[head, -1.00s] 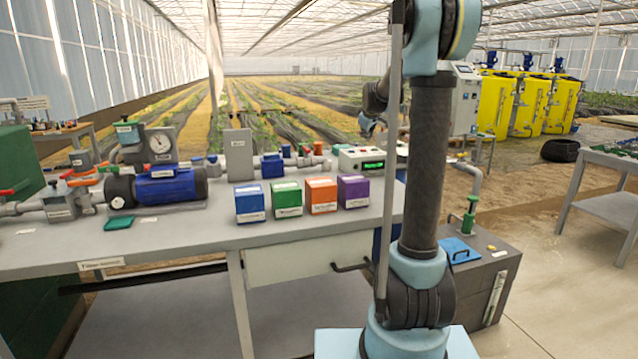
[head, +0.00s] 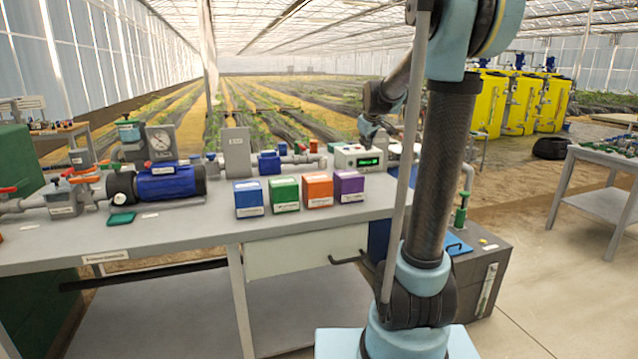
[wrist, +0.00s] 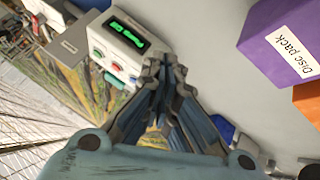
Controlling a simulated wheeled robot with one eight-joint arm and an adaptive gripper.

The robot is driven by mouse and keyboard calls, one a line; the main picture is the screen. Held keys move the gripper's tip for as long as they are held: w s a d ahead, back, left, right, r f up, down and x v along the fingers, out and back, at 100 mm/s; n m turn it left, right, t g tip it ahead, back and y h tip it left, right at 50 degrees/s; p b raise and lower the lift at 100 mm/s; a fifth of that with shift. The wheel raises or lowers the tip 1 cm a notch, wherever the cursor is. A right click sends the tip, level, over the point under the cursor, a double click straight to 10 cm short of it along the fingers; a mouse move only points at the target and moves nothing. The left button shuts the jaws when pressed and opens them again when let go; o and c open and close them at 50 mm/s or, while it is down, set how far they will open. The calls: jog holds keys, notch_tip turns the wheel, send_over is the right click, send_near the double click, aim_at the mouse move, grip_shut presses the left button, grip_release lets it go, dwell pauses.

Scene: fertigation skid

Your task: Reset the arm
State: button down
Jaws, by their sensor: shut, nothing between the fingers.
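My arm stands at the right of the bench in the head view, its upper link leaning slightly right. Its forearm reaches back and left to the wrist (head: 378,100), above and behind the controller box. In the wrist view my gripper (wrist: 163,65) is shut, with nothing between its fingers. Its tips appear beside the white controller box with a green display (wrist: 125,38), which also shows in the head view (head: 358,158). Whether they touch it I cannot tell.
Blue (head: 248,198), green (head: 284,194), orange (head: 318,190) and purple (head: 349,185) boxes stand in a row on the grey bench (head: 190,236). A blue pump (head: 170,184) and piping lie left. A dark cabinet (head: 482,268) stands right of my arm.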

jog(key=s+f+m+g, duration=0.2)
jog(key=s+f, duration=0.5)
jog(key=s, duration=0.8)
jog(key=s+f+m+g, duration=0.1)
jog(key=s+f, duration=0.6)
jog(key=s, duration=0.8)
jog(key=s+d+f+m+g, duration=0.1)
jog(key=s+f+m, duration=0.3)
jog(key=s, duration=1.1)
notch_tip(320, 180, down, 3)
jog(key=shift+f+g, duration=0.1)
jog(key=shift+g, duration=0.7)
